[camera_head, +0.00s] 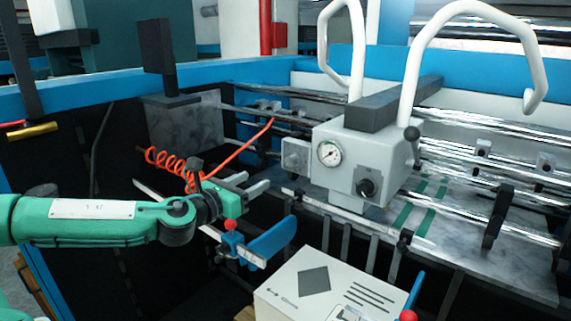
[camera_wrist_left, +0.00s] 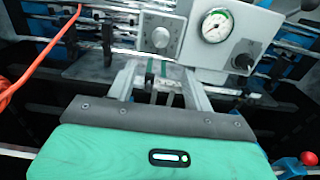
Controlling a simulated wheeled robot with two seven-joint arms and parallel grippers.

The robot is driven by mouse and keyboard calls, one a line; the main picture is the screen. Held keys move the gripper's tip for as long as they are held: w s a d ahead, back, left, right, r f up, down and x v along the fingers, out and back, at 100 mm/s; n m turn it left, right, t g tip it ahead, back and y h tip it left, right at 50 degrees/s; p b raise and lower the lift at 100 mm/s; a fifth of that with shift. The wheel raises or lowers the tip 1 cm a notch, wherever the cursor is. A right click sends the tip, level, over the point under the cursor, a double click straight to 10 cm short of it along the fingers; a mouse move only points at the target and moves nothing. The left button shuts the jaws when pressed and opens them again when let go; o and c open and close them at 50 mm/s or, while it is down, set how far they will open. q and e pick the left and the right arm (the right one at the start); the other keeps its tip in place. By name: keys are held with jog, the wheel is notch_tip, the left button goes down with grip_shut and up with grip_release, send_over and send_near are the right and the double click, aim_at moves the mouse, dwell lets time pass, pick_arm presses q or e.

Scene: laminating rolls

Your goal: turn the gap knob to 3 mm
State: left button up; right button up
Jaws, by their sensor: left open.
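A grey control box (camera_head: 352,150) stands on the machine, with a round gauge (camera_head: 330,152) on its front. A square plate with a round dial knob (camera_head: 296,158) is at its left; this dial knob also shows in the left wrist view (camera_wrist_left: 161,38). A black knob (camera_head: 367,187) sits low on the front and appears at the right of the wrist view (camera_wrist_left: 243,62). I cannot read which knob is the gap knob or any setting. My left gripper (camera_head: 250,183) is open and empty, left of the box and apart from it. In the wrist view its fingers (camera_wrist_left: 160,90) lie below the dial plate.
A coiled orange hose (camera_head: 172,165) hangs behind my left gripper. A blue lever (camera_head: 270,241) with a red ball is below it. A white box with printed marks (camera_head: 325,285) stands in front. Shiny rollers (camera_head: 490,165) run to the right. White curved handles (camera_head: 410,70) rise above the control box.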

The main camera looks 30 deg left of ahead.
aim_at(289, 163)
pick_arm(q)
jog(key=w+p, duration=0.2)
jog(key=w, duration=0.2)
jog(key=w+p, duration=0.3)
jog(key=w, duration=0.1)
jog(key=w+d+p, duration=0.1)
jog(key=w+p, duration=0.1)
jog(key=w, duration=0.2)
jog(key=shift+w+r, duration=0.1)
jog(key=shift+w+d+p, duration=0.1)
jog(key=shift+w+p, duration=0.35)
jog(key=shift+w, duration=0.25)
jog(key=c, duration=1)
